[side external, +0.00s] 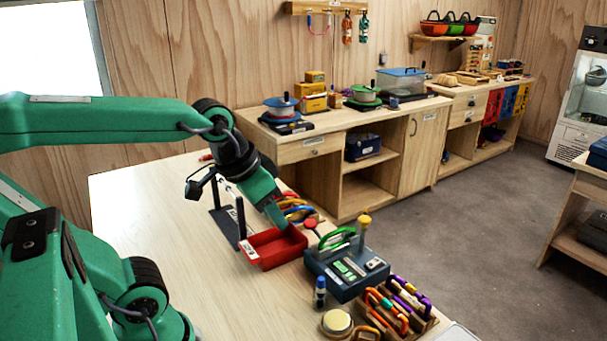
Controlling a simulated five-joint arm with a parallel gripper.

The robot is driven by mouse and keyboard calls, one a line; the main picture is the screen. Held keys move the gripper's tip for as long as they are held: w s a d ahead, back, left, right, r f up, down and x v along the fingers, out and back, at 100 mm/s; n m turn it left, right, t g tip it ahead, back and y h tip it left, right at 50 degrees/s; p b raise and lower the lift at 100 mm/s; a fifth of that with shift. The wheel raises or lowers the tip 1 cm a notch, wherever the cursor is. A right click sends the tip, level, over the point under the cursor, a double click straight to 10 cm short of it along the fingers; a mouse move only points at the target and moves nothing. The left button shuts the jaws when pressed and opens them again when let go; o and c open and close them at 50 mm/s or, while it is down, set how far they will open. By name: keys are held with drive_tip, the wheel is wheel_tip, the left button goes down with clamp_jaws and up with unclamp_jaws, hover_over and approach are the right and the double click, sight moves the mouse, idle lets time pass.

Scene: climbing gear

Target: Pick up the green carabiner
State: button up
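A green loop that looks like the green carabiner (337,233) stands upright at the back of a blue-grey device (345,268), right of the red bin (275,250). Its lower part is hidden by the device. My gripper (284,226) points down at the red bin's back right part, left of the green loop and apart from it. Its fingertips are small and partly merge with the bin, so I cannot tell whether they are open or hold anything. A rack (420,322) at the front right holds several carabiners, orange, purple and others.
Several coloured loops (297,210) stand behind the bin. A dark stand (228,222) is left of it. A red knob (310,224) and a yellow knob (365,220) rise near the device. A blue bottle (320,292) and round pad (337,322) stand in front. The table's left is clear.

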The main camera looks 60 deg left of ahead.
drive_tip(key=w+a+f+g, duration=0.1)
drive_tip(key=w+a+g, duration=0.2)
drive_tip(key=w, duration=0.8)
drive_tip(key=g, duration=0.2)
hover_over(338, 230)
drive_tip(key=f, duration=0.7)
drive_tip(key=shift+s+d+f, duration=0.1)
drive_tip(key=shift+s+f, duration=0.15)
drive_tip(key=shift+f, duration=0.15)
drive_tip(key=shift+w+f, duration=0.3)
drive_tip(key=shift+f, duration=4)
clamp_jaws()
